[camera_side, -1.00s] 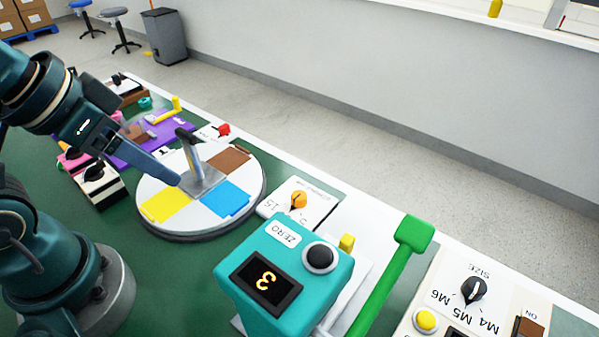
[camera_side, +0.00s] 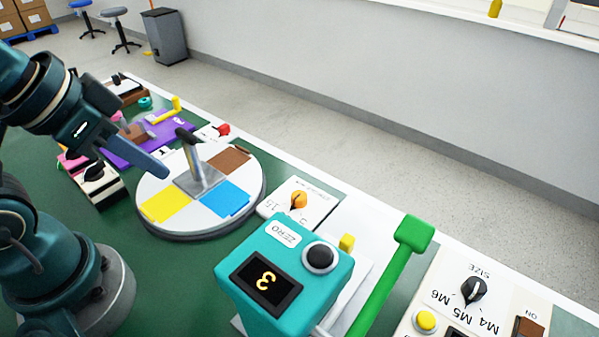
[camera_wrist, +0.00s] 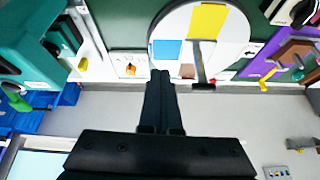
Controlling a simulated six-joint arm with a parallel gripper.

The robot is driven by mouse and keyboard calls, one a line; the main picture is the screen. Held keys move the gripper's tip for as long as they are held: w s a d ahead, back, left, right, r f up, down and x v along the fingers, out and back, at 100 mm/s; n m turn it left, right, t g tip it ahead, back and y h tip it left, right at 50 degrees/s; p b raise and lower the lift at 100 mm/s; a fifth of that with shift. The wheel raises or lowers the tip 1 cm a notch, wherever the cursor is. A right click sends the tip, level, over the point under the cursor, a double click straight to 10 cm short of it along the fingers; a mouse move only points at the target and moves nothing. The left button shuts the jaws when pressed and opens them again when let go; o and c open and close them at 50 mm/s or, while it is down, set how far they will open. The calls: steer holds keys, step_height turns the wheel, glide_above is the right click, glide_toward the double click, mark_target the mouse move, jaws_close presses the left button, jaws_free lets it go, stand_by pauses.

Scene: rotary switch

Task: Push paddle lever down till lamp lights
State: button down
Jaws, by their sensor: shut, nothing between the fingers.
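My gripper (camera_side: 162,168) is shut and empty, above the left part of a round white board in the side view. In the wrist view its closed fingers (camera_wrist: 161,78) point to the board's edge. A grey lever with a black handle (camera_side: 187,137) stands tilted on the board, apart from my fingertips. A long green lever with a broad, flat head (camera_side: 415,232) rises beside a teal counter box (camera_side: 284,275), far right of my gripper. I cannot tell for sure which lever is the paddle lever. No lamp is clearly lit; the counter display (camera_side: 266,284) shows a glowing 3.
The round board (camera_side: 190,219) carries yellow, blue and brown patches. A small panel with an orange knob (camera_side: 299,200) sits between the board and the teal box. A panel with a black dial (camera_side: 474,289) and yellow button (camera_side: 425,320) is at lower right. Several switches crowd the far left.

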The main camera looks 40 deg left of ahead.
steer(key=w+d+r+m+g+h, duration=0.1)
steer(key=w+d+r+m+h, duration=0.3)
steer(key=d+m, duration=0.5)
steer(key=w+d+r+m+g+h, duration=0.2)
steer(key=w+d+r+m+h, duration=0.2)
steer(key=d+r+m, duration=0.5)
steer(key=shift+d+r+h, duration=0.15)
steer(key=shift+d+h, duration=0.45)
steer(key=shift+d, duration=0.6)
glide_above(429, 232)
steer(key=s+a, duration=0.2)
steer(key=a, duration=0.1)
step_height(429, 232, down, 7)
steer(key=shift+w+f+g, duration=0.15)
steer(key=shift+w+f, duration=0.05)
steer(key=shift+f, duration=0.3)
steer(key=shift+w+f+g, duration=0.15)
steer(key=shift+w+f, duration=0.05)
steer(key=shift+f, duration=0.3)
steer(key=shift+w+f, duration=0.25)
steer(key=shift+f, duration=0.7)
